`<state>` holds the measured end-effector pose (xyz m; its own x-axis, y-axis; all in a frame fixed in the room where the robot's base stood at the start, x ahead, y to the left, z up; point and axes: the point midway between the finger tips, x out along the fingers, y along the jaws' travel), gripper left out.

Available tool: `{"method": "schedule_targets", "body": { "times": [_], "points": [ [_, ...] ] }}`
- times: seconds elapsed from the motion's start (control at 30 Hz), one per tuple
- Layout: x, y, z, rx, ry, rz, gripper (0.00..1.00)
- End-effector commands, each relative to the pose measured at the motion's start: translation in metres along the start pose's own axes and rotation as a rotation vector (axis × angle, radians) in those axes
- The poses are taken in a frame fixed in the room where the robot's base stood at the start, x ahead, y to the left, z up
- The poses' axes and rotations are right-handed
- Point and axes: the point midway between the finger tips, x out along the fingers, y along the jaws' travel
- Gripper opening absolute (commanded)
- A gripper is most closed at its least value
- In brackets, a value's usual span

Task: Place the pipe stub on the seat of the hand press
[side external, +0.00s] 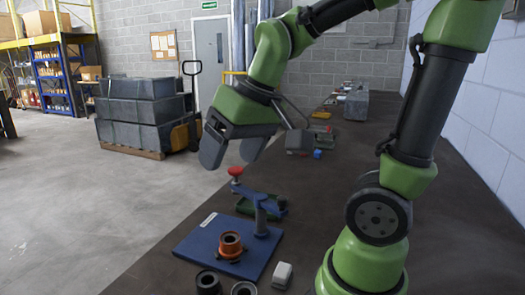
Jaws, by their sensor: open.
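The hand press stands on a blue base plate (198,240), with a blue post and arm (258,202) and a red knob (236,171) on top. An orange flanged seat (229,252) sits on the plate. A short brownish hollow cylinder (230,238), which looks like the pipe stub, stands upright in or on the seat; I cannot tell whether it is a separate part. My gripper (230,158) is open and empty, fingers pointing down, above and behind the red knob in the picture.
Grey and coloured items (300,141) lie farther back on the dark bench (400,250). Bench right of the press is clear.

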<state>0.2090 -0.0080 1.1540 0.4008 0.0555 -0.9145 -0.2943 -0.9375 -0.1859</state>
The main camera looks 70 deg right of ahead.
Motion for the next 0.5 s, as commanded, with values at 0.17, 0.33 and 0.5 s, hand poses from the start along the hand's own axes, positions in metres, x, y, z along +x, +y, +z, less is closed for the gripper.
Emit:
{"method": "schedule_targets", "body": {
  "times": [0.17,0.33,0.5],
  "points": [
    [-0.034,-0.014,0.039,0.016,0.114,-0.112,0.74],
    [-0.044,-0.018,0.058,0.029,0.157,-0.172,0.74],
    [-0.045,-0.018,0.062,0.034,0.163,-0.184,0.74]
  ]
}}
